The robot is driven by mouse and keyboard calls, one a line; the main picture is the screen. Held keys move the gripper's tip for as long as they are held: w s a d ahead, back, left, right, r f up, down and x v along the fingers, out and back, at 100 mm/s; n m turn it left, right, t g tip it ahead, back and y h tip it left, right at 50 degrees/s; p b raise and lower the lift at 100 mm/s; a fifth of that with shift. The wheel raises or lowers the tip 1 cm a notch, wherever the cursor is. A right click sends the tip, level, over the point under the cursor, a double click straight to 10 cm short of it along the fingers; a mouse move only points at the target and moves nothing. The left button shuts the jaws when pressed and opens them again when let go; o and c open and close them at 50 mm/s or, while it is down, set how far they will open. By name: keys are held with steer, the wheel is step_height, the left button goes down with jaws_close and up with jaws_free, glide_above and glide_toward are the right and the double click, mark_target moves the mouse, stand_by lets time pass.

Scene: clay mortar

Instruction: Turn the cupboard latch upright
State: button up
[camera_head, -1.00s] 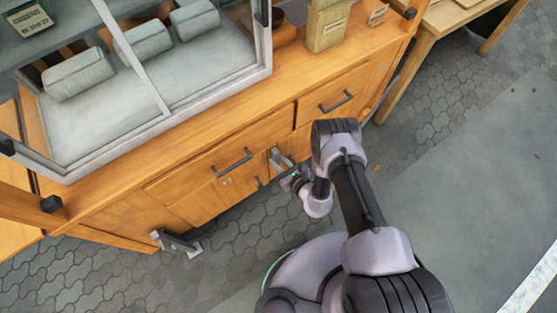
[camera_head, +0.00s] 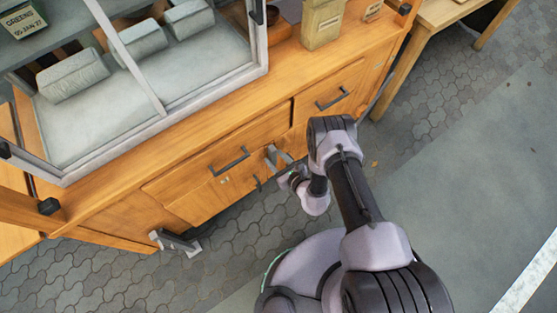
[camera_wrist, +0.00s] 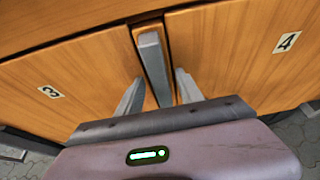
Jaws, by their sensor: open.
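The cupboard latch (camera_wrist: 154,62) is a grey bar on the narrow wooden post between two doors in the wrist view. It runs nearly along the post, with only a slight tilt in the picture. My gripper (camera_wrist: 160,75) is open, with one finger on each side of the latch. I cannot tell whether either finger touches it. In the head view my gripper (camera_head: 278,157) is at the cupboard front, below the drawers and right of the long drawer handle. The latch is hard to make out there beside the fingers.
Door 3 (camera_wrist: 85,75) and door 4 (camera_wrist: 240,50) flank the post. A long drawer handle (camera_head: 231,161) and another handle (camera_head: 333,98) stick out of the front. A glass case (camera_head: 150,90) stands on the counter. Paved floor lies right of the cupboard.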

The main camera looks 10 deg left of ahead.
steer(key=p+v, duration=1)
steer(key=v, duration=0.7)
steer(key=shift+s+d+r, duration=0.1)
steer(key=shift+s, duration=0.05)
